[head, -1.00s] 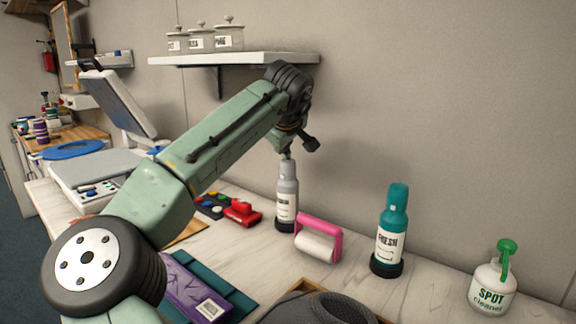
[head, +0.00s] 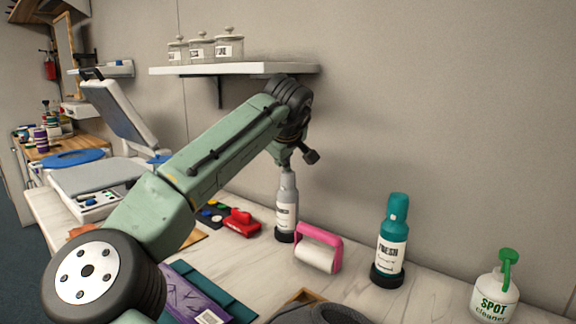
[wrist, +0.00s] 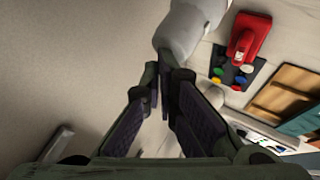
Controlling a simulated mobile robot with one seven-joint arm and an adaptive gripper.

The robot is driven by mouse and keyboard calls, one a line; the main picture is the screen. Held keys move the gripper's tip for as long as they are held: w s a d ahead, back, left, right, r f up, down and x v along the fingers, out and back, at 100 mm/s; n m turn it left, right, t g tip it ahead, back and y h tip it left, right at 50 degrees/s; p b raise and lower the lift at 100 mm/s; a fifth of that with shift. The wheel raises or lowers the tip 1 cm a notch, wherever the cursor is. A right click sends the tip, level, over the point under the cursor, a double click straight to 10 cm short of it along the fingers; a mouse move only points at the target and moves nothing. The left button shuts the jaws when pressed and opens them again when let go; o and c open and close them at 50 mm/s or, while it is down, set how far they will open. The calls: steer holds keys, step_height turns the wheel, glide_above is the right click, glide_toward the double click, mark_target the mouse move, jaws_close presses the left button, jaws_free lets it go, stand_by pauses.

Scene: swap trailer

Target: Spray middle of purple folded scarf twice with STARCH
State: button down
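The purple folded scarf (head: 187,299) lies on the worktop at the bottom of the head view, partly hidden by my arm and cut by the frame edge. A grey spray bottle (head: 287,207) stands upright on a black base against the wall; its label is too small to read. It also shows in the wrist view (wrist: 187,32). My gripper (head: 285,165) is right above the bottle's top. In the wrist view my fingers (wrist: 163,70) come together at the tips, beside the bottle's top; contact is unclear. I see nothing held between them.
A pink-handled roller (head: 317,250), a teal FRESH bottle (head: 392,240) and a SPOT cleaner bottle (head: 494,293) stand to the right. A red tool (head: 242,222) lies left of the grey bottle. A wall shelf (head: 235,70) with jars hangs behind my arm.

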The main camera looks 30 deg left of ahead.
steer(key=shift+f, duration=0.45)
steer(key=shift+f+b, duration=0.5)
steer(key=shift+f, duration=0.05)
steer(key=shift+w+r, duration=0.15)
steer(key=shift+r, duration=0.15)
step_height(320, 180, up, 3)
steer(key=p, duration=0.3)
steer(key=shift+w+r, duration=0.1)
steer(key=shift+w, duration=0.05)
steer(key=shift+a+r+p, duration=0.1)
steer(key=shift+r+p, duration=0.8)
steer(key=shift+r, duration=0.6)
stand_by(0.7)
